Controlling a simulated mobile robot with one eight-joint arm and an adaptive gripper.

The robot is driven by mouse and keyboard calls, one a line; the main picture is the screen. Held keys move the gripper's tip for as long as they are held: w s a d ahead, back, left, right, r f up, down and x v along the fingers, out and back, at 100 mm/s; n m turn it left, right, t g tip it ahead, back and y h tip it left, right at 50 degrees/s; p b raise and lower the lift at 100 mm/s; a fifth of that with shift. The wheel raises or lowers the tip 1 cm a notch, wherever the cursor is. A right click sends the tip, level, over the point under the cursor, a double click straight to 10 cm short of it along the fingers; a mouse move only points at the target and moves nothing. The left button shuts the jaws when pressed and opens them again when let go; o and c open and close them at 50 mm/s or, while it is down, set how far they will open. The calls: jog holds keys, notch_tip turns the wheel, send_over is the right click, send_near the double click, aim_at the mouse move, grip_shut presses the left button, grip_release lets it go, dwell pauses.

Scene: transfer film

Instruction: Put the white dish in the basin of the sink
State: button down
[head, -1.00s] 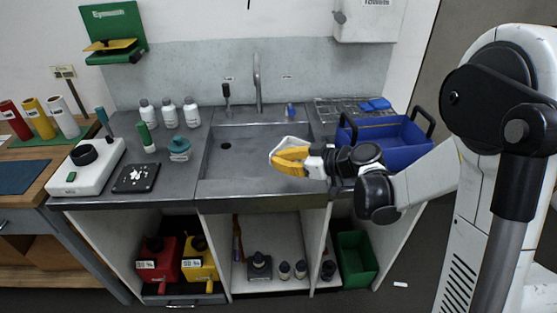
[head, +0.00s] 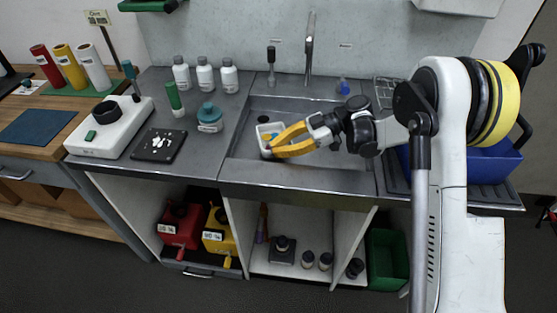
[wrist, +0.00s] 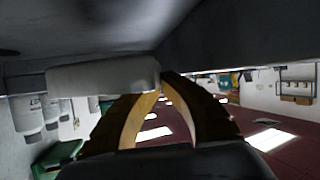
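The white dish (head: 264,133) is in the head view, over the left part of the grey sink basin (head: 325,172). It sits low within the basin's outline. I cannot tell whether it touches the bottom. My gripper (head: 271,149) reaches in from the right, its yellow fingers curving together at the dish's near right edge. In the wrist view, the fingertips (wrist: 163,77) come together at one end of the dish (wrist: 100,76), and its rim lies at them. The gripper looks shut on the dish. The exact contact is small and dark.
A tap (head: 309,45) stands behind the basin. A blue crate (head: 490,165) is on the right, partly behind my arm.

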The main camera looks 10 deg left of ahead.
notch_tip(320, 180, down, 4)
jog(key=shift+f+b, duration=0.15)
jog(key=shift+b, duration=0.65)
jog(key=shift+f, duration=0.1)
jog(key=c, duration=1.6)
grip_release()
